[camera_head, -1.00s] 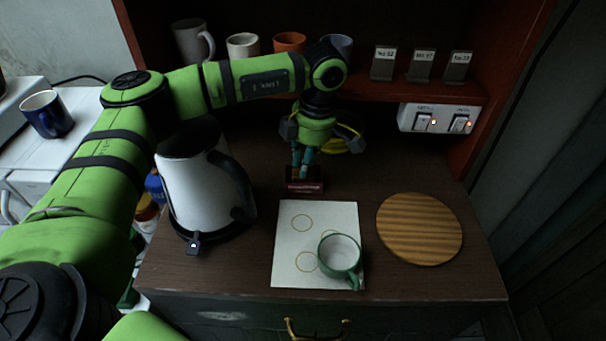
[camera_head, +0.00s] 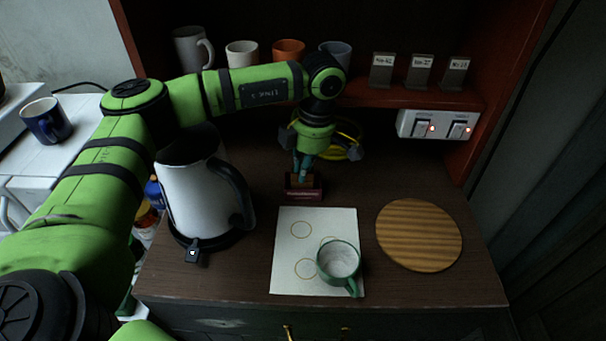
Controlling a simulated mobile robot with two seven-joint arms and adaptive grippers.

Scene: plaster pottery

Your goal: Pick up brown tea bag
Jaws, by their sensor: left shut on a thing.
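My left gripper (camera_head: 303,172) points down at a small dark red box (camera_head: 304,192) at the back middle of the wooden counter. The jaws are shut on a small brown thing just above or in the box's top, which looks like the brown tea bag (camera_head: 300,181). The fingers hide most of it, and I cannot tell whether it is clear of the box. A green mug (camera_head: 339,260) stands on a white sheet (camera_head: 291,278) with ring marks, in front of the box. My right gripper is out of view.
A white kettle (camera_head: 196,196) stands left of the box, close under my left arm. A round wooden board (camera_head: 419,235) lies on the right. A shelf (camera_head: 400,97) behind holds several cups and label stands. A switch panel (camera_head: 437,125) hangs below it.

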